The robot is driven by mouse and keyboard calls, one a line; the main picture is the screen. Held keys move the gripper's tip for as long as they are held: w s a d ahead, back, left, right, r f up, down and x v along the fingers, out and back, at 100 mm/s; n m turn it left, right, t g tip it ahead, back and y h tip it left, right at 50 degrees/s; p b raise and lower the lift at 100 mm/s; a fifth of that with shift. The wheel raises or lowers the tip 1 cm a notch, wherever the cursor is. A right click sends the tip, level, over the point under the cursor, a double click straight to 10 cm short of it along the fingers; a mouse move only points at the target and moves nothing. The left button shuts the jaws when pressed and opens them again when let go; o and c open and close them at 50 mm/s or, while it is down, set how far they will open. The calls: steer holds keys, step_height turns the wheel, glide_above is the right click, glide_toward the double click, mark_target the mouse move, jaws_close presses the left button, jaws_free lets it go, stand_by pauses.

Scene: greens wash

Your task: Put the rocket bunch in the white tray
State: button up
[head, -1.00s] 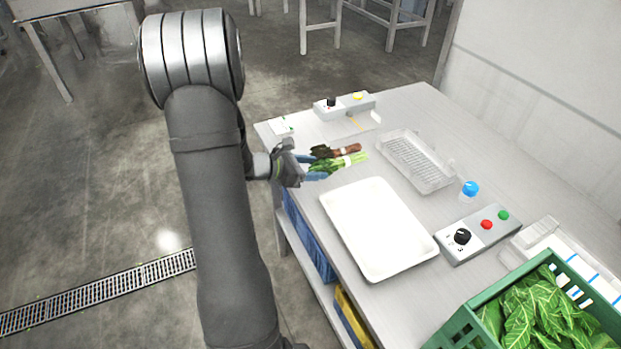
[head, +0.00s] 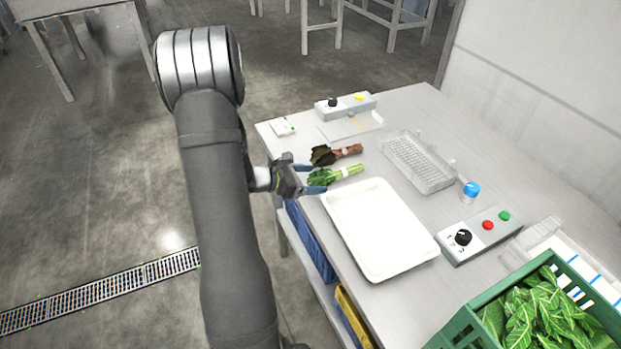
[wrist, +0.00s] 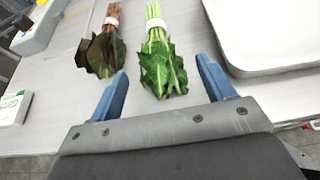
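The rocket bunch, taken to be the green-leaved one with pale green stems and a white band (head: 338,174), lies on the table beside the white tray. It also shows in the wrist view (wrist: 163,68), leaves toward me. My gripper (head: 314,179) is low at its leafy end. In the wrist view my gripper (wrist: 161,87) is open, its blue fingertips wide apart, with the leaf tips between them and a gap on each side. The white tray (head: 409,267) is empty, to the right of the gripper; its corner shows in the wrist view (wrist: 232,52).
A dark-leaved bunch with reddish stems (head: 337,154) lies just behind the rocket, close to the left finger in the wrist view. A clear perforated tray (head: 420,163), a blue-capped container (head: 470,192), control boxes (head: 480,235) and a green crate of leaves (head: 470,318) stand around.

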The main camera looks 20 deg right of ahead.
steer(key=shift+r, duration=0.1)
steer(key=v, duration=1.1)
steer(key=shift+a+r, duration=0.15)
steer(key=shift+a, duration=0.3)
steer(key=c, duration=0.4)
steer(key=shift+c, duration=0.2)
